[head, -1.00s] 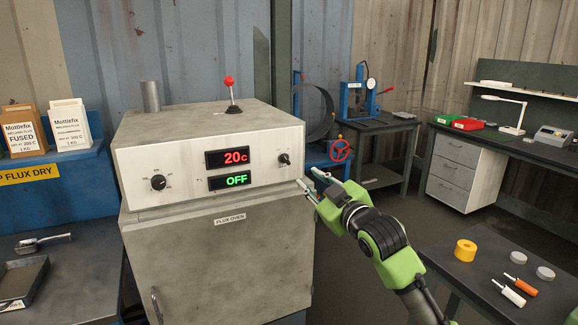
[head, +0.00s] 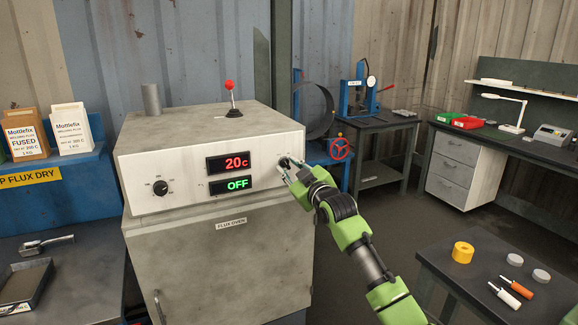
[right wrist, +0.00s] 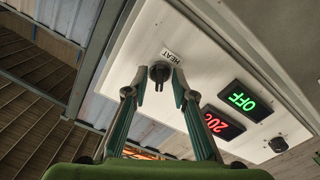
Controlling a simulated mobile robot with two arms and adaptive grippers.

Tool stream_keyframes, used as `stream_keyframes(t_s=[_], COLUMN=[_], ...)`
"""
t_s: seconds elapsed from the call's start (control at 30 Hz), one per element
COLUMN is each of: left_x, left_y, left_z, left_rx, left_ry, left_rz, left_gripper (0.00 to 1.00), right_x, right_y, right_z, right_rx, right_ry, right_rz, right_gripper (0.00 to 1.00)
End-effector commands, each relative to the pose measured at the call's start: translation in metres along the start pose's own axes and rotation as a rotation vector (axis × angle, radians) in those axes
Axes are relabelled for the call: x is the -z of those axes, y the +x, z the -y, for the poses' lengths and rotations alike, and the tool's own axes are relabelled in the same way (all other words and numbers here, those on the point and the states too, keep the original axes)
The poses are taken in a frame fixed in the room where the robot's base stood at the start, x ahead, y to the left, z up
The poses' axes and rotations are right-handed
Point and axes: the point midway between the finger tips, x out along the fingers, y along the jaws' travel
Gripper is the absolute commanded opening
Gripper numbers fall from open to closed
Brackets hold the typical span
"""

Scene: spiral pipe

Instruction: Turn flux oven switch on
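The flux oven (head: 215,260) is a grey metal box with a light front panel. Its red display (head: 235,162) reads 20c and its green display (head: 237,184) reads OFF. A black switch knob labelled HEAT (right wrist: 160,72) is at the panel's right end. My right gripper (head: 286,169) is at this knob and partly covers it in the head view. In the right wrist view its two fingers (right wrist: 159,82) are apart, one on each side of the knob, with small gaps visible. Whether either finger touches it is unclear. My left gripper is not in view.
A second black dial (head: 160,187) is at the panel's left end. A red-topped lever (head: 231,98) stands on the oven's top. A dark table (head: 450,265) with loose parts is at lower right, and a blue bench (head: 85,190) with flux boxes is at left.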

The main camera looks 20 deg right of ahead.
Motion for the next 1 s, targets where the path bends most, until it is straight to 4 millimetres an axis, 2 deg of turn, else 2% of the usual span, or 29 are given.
stream_keyframes(t_s=[0.33,0.37,0.43,0.47,0.77,1.0], left_x=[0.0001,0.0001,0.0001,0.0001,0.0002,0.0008], left_y=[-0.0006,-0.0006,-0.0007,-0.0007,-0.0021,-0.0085], left_z=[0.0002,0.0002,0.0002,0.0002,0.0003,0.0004], left_rx=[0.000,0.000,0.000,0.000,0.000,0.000], left_ry=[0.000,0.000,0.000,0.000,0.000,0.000], left_rz=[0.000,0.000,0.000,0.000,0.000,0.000], left_gripper=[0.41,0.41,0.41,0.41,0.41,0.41], right_x=[0.0001,0.0001,0.0001,0.0001,0.0003,0.0007], right_y=[0.0034,0.0033,0.0033,0.0033,0.0032,0.0035], right_z=[0.0002,0.0002,0.0002,0.0002,0.0003,0.0007], right_rx=[0.000,0.000,0.000,0.000,0.000,0.001], right_ry=[0.000,0.000,0.000,0.000,0.020,0.128], right_rz=[0.000,0.000,0.000,0.000,0.000,0.002], right_gripper=[0.24,0.19,0.01,0.00,0.00,0.00])
